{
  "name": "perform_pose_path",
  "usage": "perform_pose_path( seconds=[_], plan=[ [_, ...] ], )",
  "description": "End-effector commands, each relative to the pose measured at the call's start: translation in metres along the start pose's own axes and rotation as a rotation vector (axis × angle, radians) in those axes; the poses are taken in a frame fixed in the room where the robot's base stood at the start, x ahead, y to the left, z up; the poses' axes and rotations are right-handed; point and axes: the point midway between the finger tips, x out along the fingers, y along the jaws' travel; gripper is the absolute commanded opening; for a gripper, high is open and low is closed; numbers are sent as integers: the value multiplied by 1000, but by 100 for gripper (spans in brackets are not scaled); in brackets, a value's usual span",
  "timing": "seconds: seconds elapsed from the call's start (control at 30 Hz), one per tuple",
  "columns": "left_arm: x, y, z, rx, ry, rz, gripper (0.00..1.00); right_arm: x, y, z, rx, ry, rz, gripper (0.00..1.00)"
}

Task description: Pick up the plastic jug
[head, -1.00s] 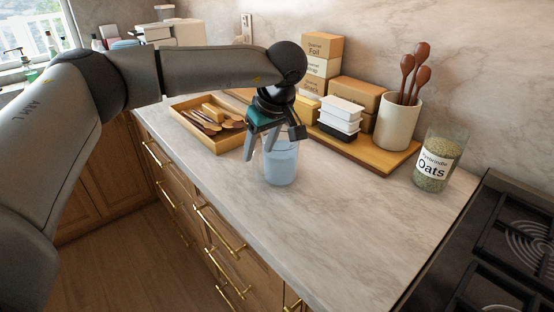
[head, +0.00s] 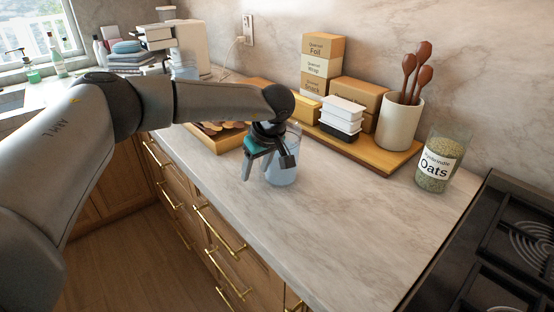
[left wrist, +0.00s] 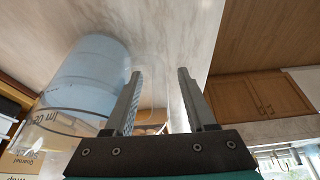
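The plastic jug (head: 283,174) is a clear container with a pale blue lower part, upright on the marble counter. My left gripper (head: 257,176) is at the jug's near left side and covers part of it in the head view. In the left wrist view the open fingers (left wrist: 160,73) point along the jug, with its blue body (left wrist: 92,72) to the left of both fingers. A faint clear strip, perhaps the jug's handle, shows between the fingers; I cannot tell whether they touch it. My right gripper is not in view.
Behind the jug, a wooden board (head: 372,153) holds boxes, stacked containers (head: 341,117) and a utensil crock (head: 399,123). A wooden tray (head: 221,144) lies to the left. An oats jar (head: 437,164) and the stove (head: 505,245) are right. The front counter is clear.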

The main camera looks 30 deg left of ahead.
Motion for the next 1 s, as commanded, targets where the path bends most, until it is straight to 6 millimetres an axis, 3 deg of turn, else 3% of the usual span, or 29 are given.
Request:
perform_pose_path(
  seconds=[0.07, 0.5, 1.0],
  plan=[
    [0, 0, 0, 0, 0, 1, 48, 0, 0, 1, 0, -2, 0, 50],
    [-1, 0, 0, 0, 0, 1, 0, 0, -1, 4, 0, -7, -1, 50],
    [-1, 0, 0, 0, 0, 0, 0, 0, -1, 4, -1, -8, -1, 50]
  ],
)
